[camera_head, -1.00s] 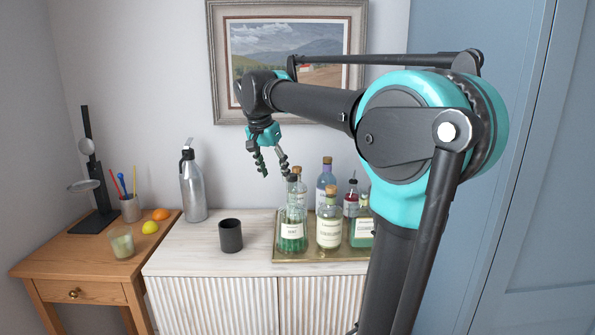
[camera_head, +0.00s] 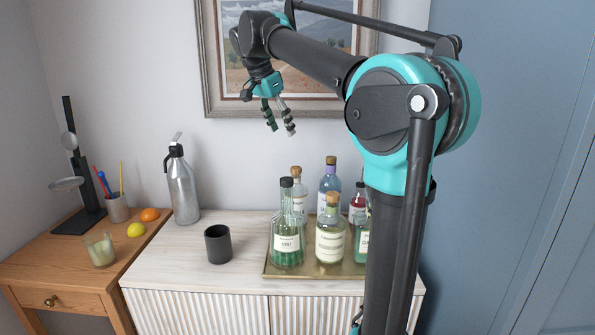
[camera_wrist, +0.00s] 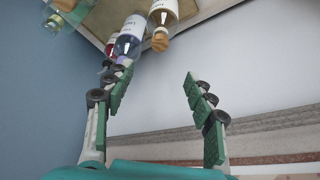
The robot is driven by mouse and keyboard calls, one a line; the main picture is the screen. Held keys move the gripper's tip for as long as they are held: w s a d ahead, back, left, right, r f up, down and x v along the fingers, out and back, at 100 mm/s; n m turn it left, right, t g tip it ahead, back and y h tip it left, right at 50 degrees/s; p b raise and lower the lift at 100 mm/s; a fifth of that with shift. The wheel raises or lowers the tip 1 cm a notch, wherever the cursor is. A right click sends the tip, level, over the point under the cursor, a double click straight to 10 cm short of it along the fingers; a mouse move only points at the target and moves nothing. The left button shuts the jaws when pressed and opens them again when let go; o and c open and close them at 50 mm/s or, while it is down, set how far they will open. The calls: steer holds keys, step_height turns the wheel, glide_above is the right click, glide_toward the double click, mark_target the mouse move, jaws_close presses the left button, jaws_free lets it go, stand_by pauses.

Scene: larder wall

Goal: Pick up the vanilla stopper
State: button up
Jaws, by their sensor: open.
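Several stoppered bottles stand on a tray (camera_head: 300,271). A front bottle with a cork stopper (camera_head: 332,199) has pale contents; a clear bottle behind has another cork stopper (camera_head: 296,171), and a purple bottle has a brown one (camera_head: 331,160). The green bottle (camera_head: 288,257) has a black cap. I cannot tell which stopper is the vanilla one; the labels are too small. My gripper (camera_head: 281,130) is open and empty, above the bottles and apart from them. In the wrist view, my gripper's fingers (camera_wrist: 157,74) are spread, with a cork stopper (camera_wrist: 160,42) beyond them.
A dark cup (camera_head: 218,246) and a steel bottle (camera_head: 182,190) stand left of the tray on the pale cabinet. A framed picture (camera_head: 213,85) hangs behind my arm. My arm hides the tray's right part. The cabinet top's left front is clear.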

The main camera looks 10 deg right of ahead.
mark_target(296, 167)
steer(key=x, duration=1.4)
steer(key=shift+d+f, duration=0.1)
steer(key=shift+f, duration=0.15)
steer(key=shift+c, duration=0.3)
steer(key=c, duration=0.8)
